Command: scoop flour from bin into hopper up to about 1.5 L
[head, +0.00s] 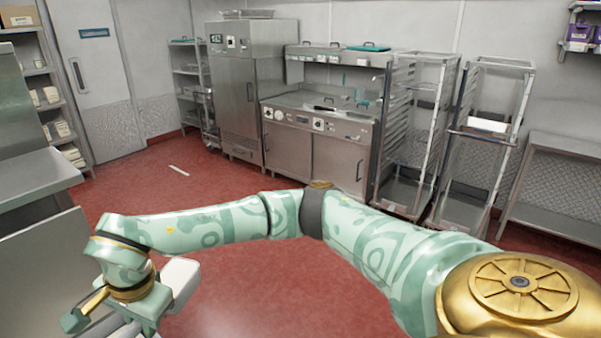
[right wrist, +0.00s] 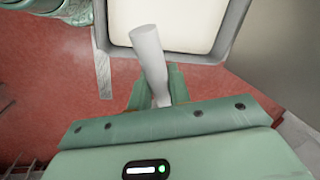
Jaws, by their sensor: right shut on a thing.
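My right gripper (right wrist: 158,88) is shut on a pale grey handle (right wrist: 149,55), which appears to be the scoop's. In the right wrist view the handle points up the picture, over a grey-rimmed, rounded rectangular vessel with a smooth cream surface inside (right wrist: 190,22). I cannot tell whether this is the flour bin or the scoop's own bowl. In the head view my right gripper (head: 130,318) is at the bottom left, partly cut off, with a whitish grey block-like part (head: 180,281) beside it. My left gripper is out of view. I cannot make out the hopper.
A steel counter (head: 40,190) stands at the left edge, close to my right gripper. A steel cabinet (head: 238,95), a worktop unit (head: 310,140) and tall racks (head: 410,130) line the back wall.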

